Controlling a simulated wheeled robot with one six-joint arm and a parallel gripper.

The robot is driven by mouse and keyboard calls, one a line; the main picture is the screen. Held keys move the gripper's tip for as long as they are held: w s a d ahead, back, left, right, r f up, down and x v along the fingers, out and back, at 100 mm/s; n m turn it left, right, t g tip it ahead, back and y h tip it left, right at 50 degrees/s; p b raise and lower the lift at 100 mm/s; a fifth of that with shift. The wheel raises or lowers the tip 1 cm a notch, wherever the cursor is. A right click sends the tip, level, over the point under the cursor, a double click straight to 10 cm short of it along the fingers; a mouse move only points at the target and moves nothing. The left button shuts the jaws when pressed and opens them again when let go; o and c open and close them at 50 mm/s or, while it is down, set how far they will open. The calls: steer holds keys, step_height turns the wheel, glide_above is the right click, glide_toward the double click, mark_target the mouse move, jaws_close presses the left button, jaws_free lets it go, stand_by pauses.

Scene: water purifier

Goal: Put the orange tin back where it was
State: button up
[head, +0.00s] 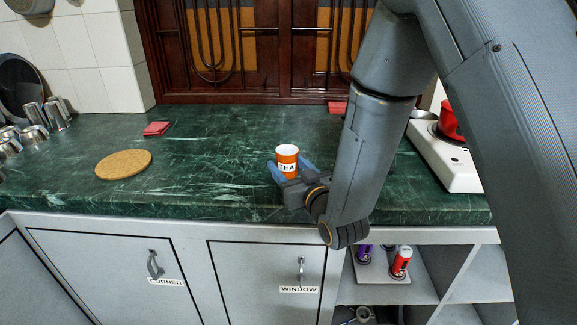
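The orange tin (288,157) has a white band marked "TEA" and a pale top. It is upright over the front part of the green counter, a little right of the picture's middle. My gripper (290,170) reaches it from the front right. Its blue fingers lie on both sides of the tin and appear shut on it. The tin's lower end is partly hidden by the gripper, and I cannot tell whether it touches the counter.
A round cork mat (123,164) lies on the counter (215,165) at left, with a red folded cloth (157,128) behind it. Metal cups (35,120) stand far left. A white stove (445,160) with a red pot (449,120) is at right. Cans (401,261) stand on the shelf below.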

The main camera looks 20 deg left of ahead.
steer(key=shift+o, duration=0.7)
steer(key=shift+r, duration=0.1)
steer(key=shift+r, duration=0.15)
steer(key=v, duration=1)
steer(key=shift+s+d+p, duration=0.1)
steer(key=shift+d+p, duration=0.05)
steer(key=shift+p, duration=0.25)
steer(key=shift+p+v, duration=0.65)
steer(key=shift+v, duration=0.2)
